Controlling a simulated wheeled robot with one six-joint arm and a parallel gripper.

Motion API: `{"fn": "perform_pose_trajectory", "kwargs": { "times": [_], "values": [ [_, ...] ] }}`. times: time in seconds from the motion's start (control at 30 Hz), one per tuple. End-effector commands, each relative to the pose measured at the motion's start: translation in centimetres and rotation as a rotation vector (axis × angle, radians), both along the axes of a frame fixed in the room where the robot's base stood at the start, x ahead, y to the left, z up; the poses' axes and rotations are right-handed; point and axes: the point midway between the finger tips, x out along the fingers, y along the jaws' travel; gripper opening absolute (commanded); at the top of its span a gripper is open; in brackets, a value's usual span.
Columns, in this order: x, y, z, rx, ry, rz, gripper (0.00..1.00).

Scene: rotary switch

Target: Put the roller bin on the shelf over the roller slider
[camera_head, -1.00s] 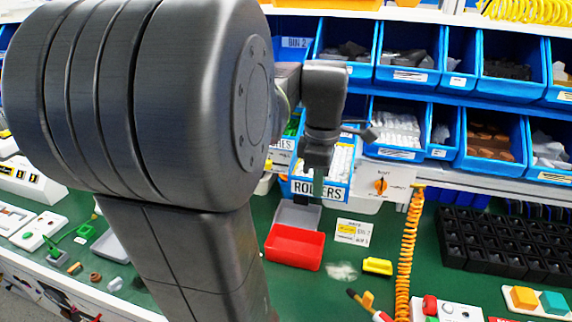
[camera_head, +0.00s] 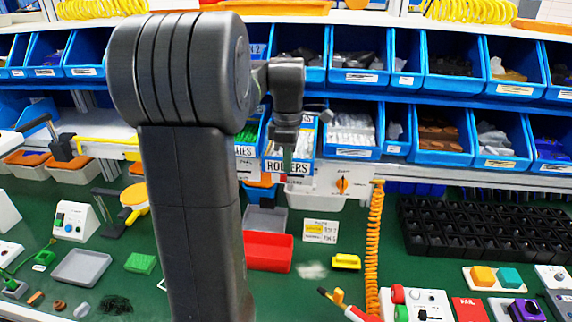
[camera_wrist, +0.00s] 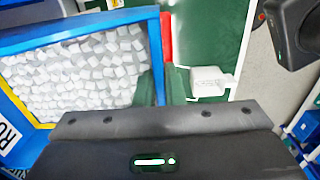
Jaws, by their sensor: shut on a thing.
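The roller bin (camera_head: 291,168) is a blue bin with a ROLLERS label on its front, at the centre of the head view. My gripper (camera_head: 288,152) points down and is shut on its wall. In the wrist view the bin (camera_wrist: 150,40) is at the left, full of white rollers, and my green fingertips (camera_wrist: 165,86) pinch its right wall. The bin hangs in front of the lower shelf row, beside a blue bin (camera_head: 246,151) whose label ends in "IES". Red and orange parts show just below it; I cannot tell which is the roller slider.
Filled blue bins (camera_head: 352,134) stand on the shelf to the right. A white box with an orange dial (camera_head: 342,186) is close at the right. Below are a red tray (camera_head: 268,252), a grey tray (camera_head: 265,221) and an orange coiled cable (camera_head: 375,235).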

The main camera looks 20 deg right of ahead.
Motion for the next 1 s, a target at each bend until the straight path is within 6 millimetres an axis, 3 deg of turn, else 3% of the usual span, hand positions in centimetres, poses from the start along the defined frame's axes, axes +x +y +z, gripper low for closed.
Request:
{"fn": "perform_pose_trajectory", "kwargs": {
  "times": [0.6,1.0],
  "values": [
    [6.0,-3.7,-0.4,-0.001,-0.001,0.001,0.00],
    [7.3,-4.5,-1.0,-0.002,-0.003,0.001,0.00]
  ]
}}
